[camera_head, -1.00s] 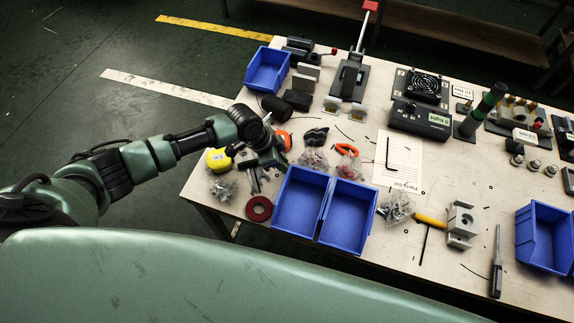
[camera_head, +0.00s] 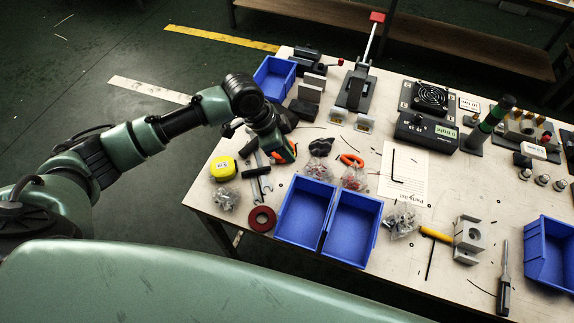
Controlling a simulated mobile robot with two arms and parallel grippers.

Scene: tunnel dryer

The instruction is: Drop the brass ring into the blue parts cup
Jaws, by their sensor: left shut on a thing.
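My left gripper (camera_head: 283,156) is over the near left part of the bench, above and left of a pair of open blue bins. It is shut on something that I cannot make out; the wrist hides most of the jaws. I cannot pick out the brass ring. Of the adjoining blue bins, the left one (camera_head: 281,226) and the right one (camera_head: 377,236) look empty. Another blue bin (camera_head: 257,82) stands at the far left corner and one more (camera_head: 531,262) at the right edge. I cannot tell which is the parts cup. My right gripper is not in view.
A yellow tape measure (camera_head: 223,168), a dark red ring (camera_head: 262,218) and bagged parts (camera_head: 403,219) lie around the paired bins. A toggle clamp (camera_head: 356,88) stands at the back.

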